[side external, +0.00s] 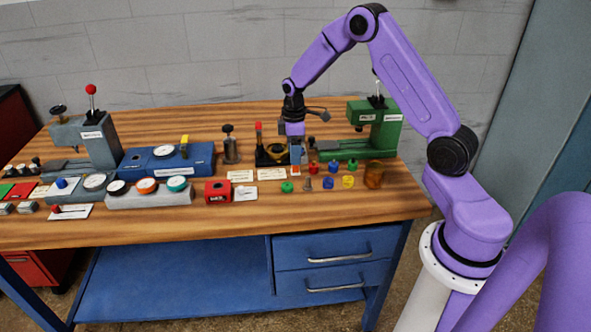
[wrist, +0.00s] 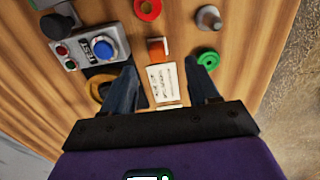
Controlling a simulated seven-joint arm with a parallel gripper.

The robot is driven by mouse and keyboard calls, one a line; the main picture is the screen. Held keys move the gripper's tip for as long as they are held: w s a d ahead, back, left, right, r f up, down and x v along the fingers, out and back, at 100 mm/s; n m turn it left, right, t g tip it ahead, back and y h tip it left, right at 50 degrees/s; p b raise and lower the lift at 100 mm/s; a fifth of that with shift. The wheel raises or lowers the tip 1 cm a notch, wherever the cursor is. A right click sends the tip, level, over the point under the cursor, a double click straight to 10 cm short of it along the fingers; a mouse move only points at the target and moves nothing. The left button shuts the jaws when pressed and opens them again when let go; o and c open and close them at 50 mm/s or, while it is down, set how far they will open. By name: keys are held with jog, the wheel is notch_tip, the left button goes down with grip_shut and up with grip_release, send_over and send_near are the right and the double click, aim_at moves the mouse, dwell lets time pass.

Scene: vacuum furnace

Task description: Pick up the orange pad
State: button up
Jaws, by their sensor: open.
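The orange pad (wrist: 157,48) shows in the wrist view as a small orange block at the far end of a white printed card (wrist: 163,84). It lies beyond my fingertips, roughly in line with the gap between them. My gripper (wrist: 160,78) is open, one finger on each side of the card, with nothing between the fingers but the card below. In the side external view my gripper (side external: 297,158) points down over the bench, near the small parts at its front middle. The pad is too small there to make out surely beside the fingers.
In the wrist view, a control box with a blue button (wrist: 103,48) stands left of the pad. A green ring (wrist: 208,59) and grey cone (wrist: 208,17) lie right, a red ring (wrist: 147,8) beyond. A green press (side external: 385,125) stands right on the wooden bench (side external: 230,220).

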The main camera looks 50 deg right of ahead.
aim_at(295, 169)
jog(key=shift+s+d+f, duration=0.1)
jog(key=shift+d+f, duration=0.05)
jog(key=shift+f, duration=1.25)
jog(key=shift+d+f, duration=0.1)
jog(key=shift+f, duration=1.3)
grip_shut()
